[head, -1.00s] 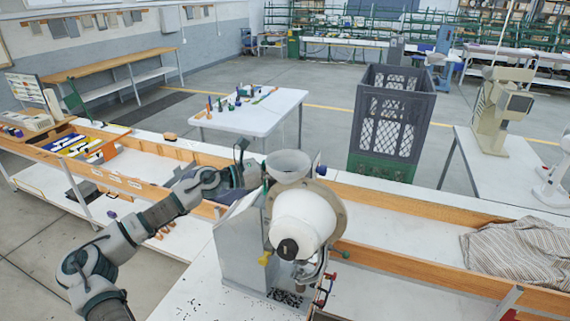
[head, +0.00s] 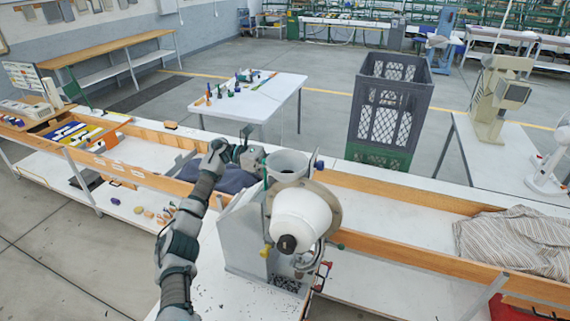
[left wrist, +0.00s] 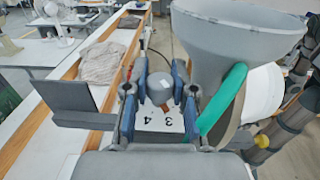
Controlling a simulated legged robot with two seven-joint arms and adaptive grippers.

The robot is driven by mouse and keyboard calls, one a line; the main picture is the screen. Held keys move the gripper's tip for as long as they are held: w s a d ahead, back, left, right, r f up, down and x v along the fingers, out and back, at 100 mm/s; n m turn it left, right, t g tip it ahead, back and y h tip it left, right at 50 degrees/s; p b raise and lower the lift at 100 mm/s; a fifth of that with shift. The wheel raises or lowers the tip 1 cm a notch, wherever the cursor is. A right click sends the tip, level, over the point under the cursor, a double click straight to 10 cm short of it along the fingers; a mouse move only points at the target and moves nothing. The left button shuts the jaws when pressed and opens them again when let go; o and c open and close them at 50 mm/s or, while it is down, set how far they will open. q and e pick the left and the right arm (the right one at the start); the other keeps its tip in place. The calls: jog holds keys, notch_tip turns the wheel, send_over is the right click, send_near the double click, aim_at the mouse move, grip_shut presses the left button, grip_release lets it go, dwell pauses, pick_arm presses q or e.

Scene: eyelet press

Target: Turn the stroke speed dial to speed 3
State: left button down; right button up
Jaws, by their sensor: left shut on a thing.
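The eyelet press has a rounded white housing (head: 302,218), a grey body and a grey hopper on top. The stroke speed dial (left wrist: 159,90) is a grey round knob in the left wrist view, above a white plate (left wrist: 162,119) with the figures 3 and 4 showing. The rest of its scale is hidden. My left gripper (left wrist: 161,88) is shut on the dial, its blue-sided fingers on either side of the knob. In the head view my left gripper (head: 250,158) is behind the hopper's left side, where the dial cannot be made out. My right gripper is not in view.
The grey hopper (left wrist: 240,45) and a green strip (left wrist: 222,105) stand close to the right of my left gripper. A bench with wooden rails (head: 400,205) runs behind the press. A striped cloth (head: 515,238) lies at right; a tall dark crate (head: 390,110) stands behind.

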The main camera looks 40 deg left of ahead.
pick_arm(q)
jog(key=shift+r+m+g+h, duration=0.25)
jog(key=shift+m+g, duration=0.55)
jog(key=shift+g, duration=0.4)
jog(key=shift+a+g, duration=0.1)
jog(key=shift+g, duration=0.2)
jog(key=c, duration=1.2)
grip_release()
jog(key=shift+a+f, duration=0.25)
jog(key=shift+a, duration=0.1)
jog(key=shift+w, duration=0.1)
jog(key=shift+f, duration=0.1)
